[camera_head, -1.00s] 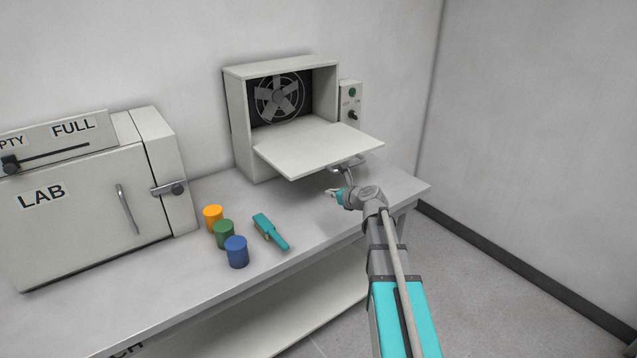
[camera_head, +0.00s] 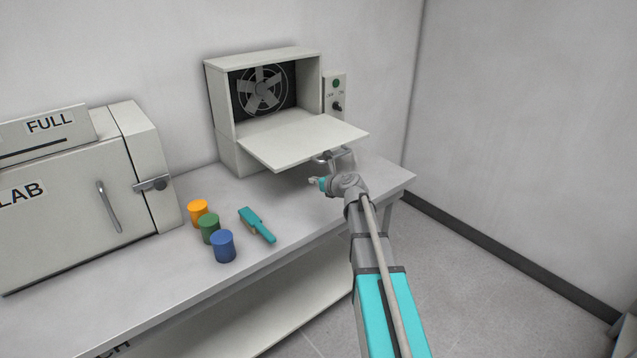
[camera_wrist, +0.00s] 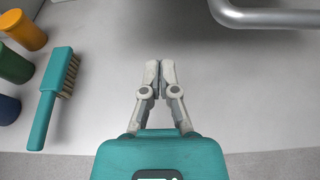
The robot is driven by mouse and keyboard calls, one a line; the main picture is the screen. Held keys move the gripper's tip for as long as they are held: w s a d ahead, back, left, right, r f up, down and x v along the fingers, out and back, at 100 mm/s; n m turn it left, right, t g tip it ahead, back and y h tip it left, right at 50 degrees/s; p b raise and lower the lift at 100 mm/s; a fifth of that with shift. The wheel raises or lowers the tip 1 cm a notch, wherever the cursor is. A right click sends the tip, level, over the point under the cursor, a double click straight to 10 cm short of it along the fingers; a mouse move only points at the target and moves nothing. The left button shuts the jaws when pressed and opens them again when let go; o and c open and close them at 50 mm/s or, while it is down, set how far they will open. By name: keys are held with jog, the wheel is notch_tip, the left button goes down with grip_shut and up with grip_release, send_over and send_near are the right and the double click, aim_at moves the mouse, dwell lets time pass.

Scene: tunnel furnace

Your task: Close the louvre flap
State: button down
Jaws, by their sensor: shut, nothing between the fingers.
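The louvre flap (camera_head: 303,138) is a pale panel hinged at the bottom of the fan box (camera_head: 229,145). It stands open, folded out roughly level toward the front, with the fan (camera_head: 263,88) showing behind it. A grey bar handle (camera_head: 329,156) shows under the flap's right front edge; a grey bar, likely the same handle, crosses the top right of the wrist view (camera_wrist: 265,18). My gripper (camera_head: 315,182) is below the flap's front edge, over the bench, apart from the flap. In the wrist view my gripper (camera_wrist: 160,68) has its fingertips together and holds nothing.
The bench (camera_head: 170,280) carries orange (camera_head: 198,213), green (camera_head: 209,229) and blue (camera_head: 223,246) cylinders and a teal brush (camera_head: 257,225) left of my gripper. A LAB cabinet (camera_head: 75,205) stands at the left. A control box (camera_head: 335,95) is beside the fan box.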

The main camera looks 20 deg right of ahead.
jog(key=w+a+r+p, duration=0.1)
jog(key=w+a+p, duration=0.1)
jog(key=w, duration=0.4)
jog(key=shift+a+r, duration=0.15)
jog(key=shift+r, duration=0.2)
jog(key=shift+w, duration=0.15)
dwell(0.6)
